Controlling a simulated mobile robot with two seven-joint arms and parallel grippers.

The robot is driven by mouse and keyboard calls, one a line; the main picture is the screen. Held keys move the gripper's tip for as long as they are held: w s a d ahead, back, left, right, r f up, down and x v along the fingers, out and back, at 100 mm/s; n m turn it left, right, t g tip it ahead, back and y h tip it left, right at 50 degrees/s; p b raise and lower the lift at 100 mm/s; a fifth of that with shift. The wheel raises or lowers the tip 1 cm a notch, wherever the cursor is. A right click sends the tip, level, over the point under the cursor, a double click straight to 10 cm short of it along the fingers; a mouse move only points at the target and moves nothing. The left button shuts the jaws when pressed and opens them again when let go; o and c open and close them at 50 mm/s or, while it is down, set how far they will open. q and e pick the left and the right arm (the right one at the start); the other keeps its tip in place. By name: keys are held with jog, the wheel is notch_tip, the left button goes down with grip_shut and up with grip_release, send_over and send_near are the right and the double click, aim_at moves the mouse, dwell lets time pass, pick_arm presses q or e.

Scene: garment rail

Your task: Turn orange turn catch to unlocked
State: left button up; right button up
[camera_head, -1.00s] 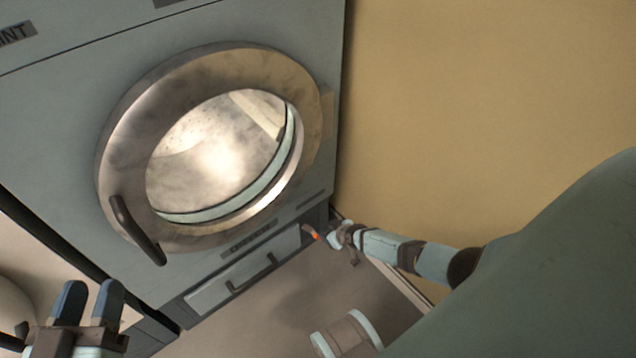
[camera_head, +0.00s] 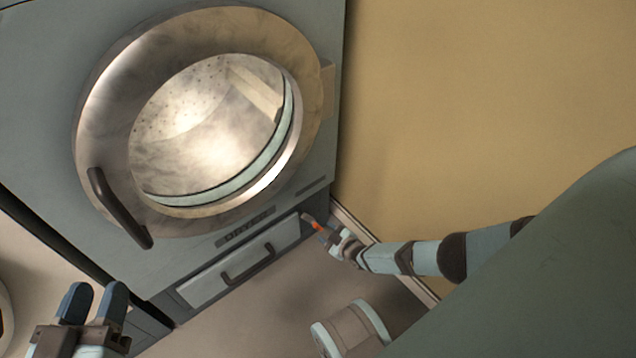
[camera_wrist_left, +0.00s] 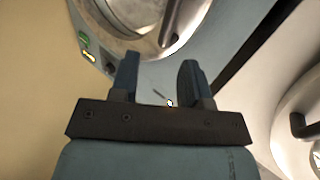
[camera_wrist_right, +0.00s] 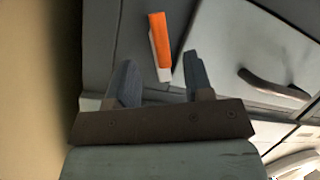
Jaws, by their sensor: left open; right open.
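The orange turn catch (camera_head: 317,226) is at the lower right of the dryer front, beside the drawer. In the right wrist view the catch (camera_wrist_right: 160,45) is an orange and white bar, nearly upright and slightly tilted, just beyond the fingertips. My right gripper (camera_head: 334,240) is close to the catch; in its wrist view the gripper (camera_wrist_right: 158,80) is open with the catch's lower end between the line of its fingers. I cannot tell whether they touch. My left gripper (camera_head: 92,300) is open and empty at the lower left, far from the catch; it also shows in its wrist view (camera_wrist_left: 158,75).
The dryer's round door (camera_head: 90,120) has a dark handle (camera_head: 118,208). Below it is a drawer (camera_head: 205,285) with a dark handle (camera_head: 247,264), left of the catch. A yellow wall (camera_head: 480,110) rises at the right. Floor (camera_head: 270,305) lies open in front.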

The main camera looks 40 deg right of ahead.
aim_at(319, 228)
jog(key=b+x, duration=0.2)
jog(key=x, duration=0.2)
jog(key=shift+w+f, duration=0.2)
jog(key=shift+f, duration=0.05)
pick_arm(q)
jog(key=shift+w+a+r+m+t+h+b, duration=0.2)
jog(key=shift+w+a+m+t, duration=0.15)
jog(key=shift+m, duration=0.3)
jog(key=shift+w+a+r+m+t+h+b, duration=0.1)
jog(key=shift+w+a+m+t+h+b, duration=0.15)
jog(key=shift+w+m, duration=0.3)
pick_arm(e)
jog(key=shift+w, duration=0.5)
pick_arm(q)
jog(key=shift+s, duration=0.1)
pick_arm(e)
jog(key=c, duration=0.9)
jog(key=shift+s+a, duration=0.1)
grip_shut()
